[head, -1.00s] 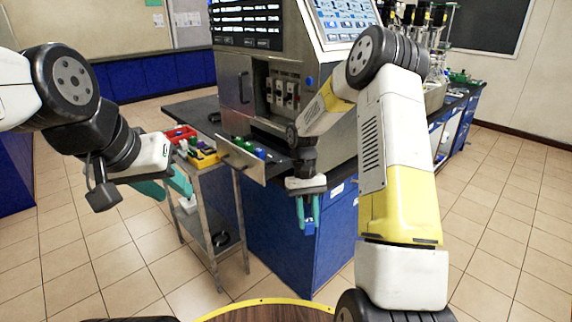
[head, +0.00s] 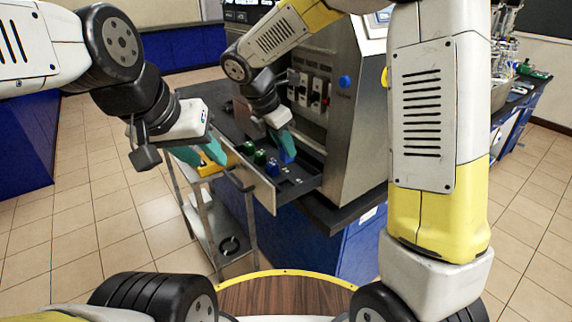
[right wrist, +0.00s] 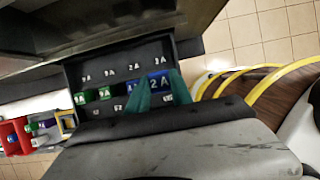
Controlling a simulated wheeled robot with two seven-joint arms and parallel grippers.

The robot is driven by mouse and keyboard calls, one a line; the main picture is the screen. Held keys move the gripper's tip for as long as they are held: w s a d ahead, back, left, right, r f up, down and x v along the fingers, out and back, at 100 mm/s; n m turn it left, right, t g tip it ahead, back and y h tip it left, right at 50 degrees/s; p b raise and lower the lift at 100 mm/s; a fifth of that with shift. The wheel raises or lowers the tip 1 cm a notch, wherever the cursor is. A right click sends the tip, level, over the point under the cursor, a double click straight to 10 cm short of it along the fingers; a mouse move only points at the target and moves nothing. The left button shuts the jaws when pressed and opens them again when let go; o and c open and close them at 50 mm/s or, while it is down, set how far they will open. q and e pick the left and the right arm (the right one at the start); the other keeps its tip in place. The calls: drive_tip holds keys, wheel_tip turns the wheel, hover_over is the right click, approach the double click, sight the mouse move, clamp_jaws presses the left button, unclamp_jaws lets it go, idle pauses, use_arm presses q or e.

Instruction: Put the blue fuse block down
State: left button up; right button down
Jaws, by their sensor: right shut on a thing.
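The blue fuse block (right wrist: 159,83), marked 2A, is between the teal fingers of my right gripper (right wrist: 161,91). In the head view my right gripper (head: 286,146) points down over the open drawer (head: 262,192). Whether the block touches the drawer floor cannot be told. Another blue block (head: 273,168) stands in the drawer beside it, with green blocks (head: 260,157) to its left. In the right wrist view, labelled places show in the drawer tray (right wrist: 117,73). My left gripper (head: 201,154) is open and empty, left of the drawer front.
The steel machine cabinet (head: 350,130) rises close behind and right of the drawer. A metal cart (head: 222,225) stands below my left gripper, with a yellow bin (head: 213,168) on top. In the right wrist view, a red bin (right wrist: 14,137) lies at far left.

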wheel_tip(320, 180, down, 9)
drive_tip(key=shift+f, duration=0.2)
idle(0.3)
drive_tip(key=shift+f, duration=0.1)
drive_tip(key=c, duration=1.4)
unclamp_jaws()
drive_tip(key=shift+c, duration=0.2)
drive_tip(key=v, duration=1.2)
drive_tip(key=s+d+r+m+t+y, duration=0.1)
drive_tip(key=s+d+r+m+y, duration=0.2)
drive_tip(key=s+d+m, duration=0.5)
drive_tip(key=s+d+r+m+t+y, duration=0.2)
drive_tip(key=s+d+r+m, duration=0.3)
drive_tip(key=m, duration=1.1)
drive_tip(key=s+d+y, duration=0.1)
drive_tip(key=s+d, duration=0.2)
drive_tip(key=d, duration=0.2)
drive_tip(key=shift+s+m, duration=0.3)
drive_tip(key=shift+s, duration=0.1)
